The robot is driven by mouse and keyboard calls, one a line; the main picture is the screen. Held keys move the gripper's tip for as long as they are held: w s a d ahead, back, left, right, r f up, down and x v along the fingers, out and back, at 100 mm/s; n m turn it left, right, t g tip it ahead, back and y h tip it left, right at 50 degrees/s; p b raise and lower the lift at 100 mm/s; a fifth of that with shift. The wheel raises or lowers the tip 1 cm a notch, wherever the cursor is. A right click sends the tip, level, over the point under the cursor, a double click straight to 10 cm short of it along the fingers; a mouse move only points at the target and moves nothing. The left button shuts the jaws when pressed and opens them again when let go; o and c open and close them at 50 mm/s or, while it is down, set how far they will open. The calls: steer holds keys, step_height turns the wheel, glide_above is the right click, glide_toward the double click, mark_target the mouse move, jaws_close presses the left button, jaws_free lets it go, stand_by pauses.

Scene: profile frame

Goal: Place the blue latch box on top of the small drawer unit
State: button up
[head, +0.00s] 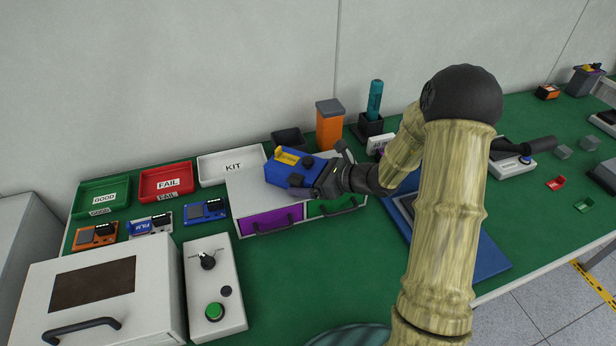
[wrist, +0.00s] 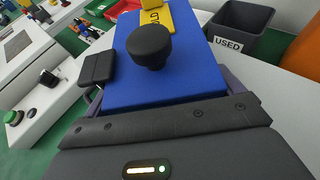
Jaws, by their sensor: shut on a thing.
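The blue latch box (head: 286,170), with a yellow latch and a dark round knob, is over the top of the small drawer unit (head: 241,190) in the head view. My gripper (head: 318,184) is shut on the box from its right side. In the wrist view the blue box (wrist: 185,80) fills the middle, with my gripper (wrist: 165,110) at its near end. The drawer unit is white, with a purple drawer front and a green one. Whether the box touches the unit's top or is just above it, I cannot tell.
Behind the unit stand an orange bin (head: 329,128) and a dark bin marked USED (wrist: 240,32). A white KIT tray (head: 230,166) is at the back left. A white control box (head: 213,285) stands at the front left. My arm hides part of the table to the right.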

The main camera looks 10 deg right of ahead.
steer(key=shift+r, duration=0.1)
steer(key=o, duration=1.2)
steer(key=shift+f, duration=0.2)
steer(key=shift+c, duration=0.2)
steer(key=shift+r, duration=0.1)
steer(key=shift+r, duration=0.15)
steer(key=v, duration=1.2)
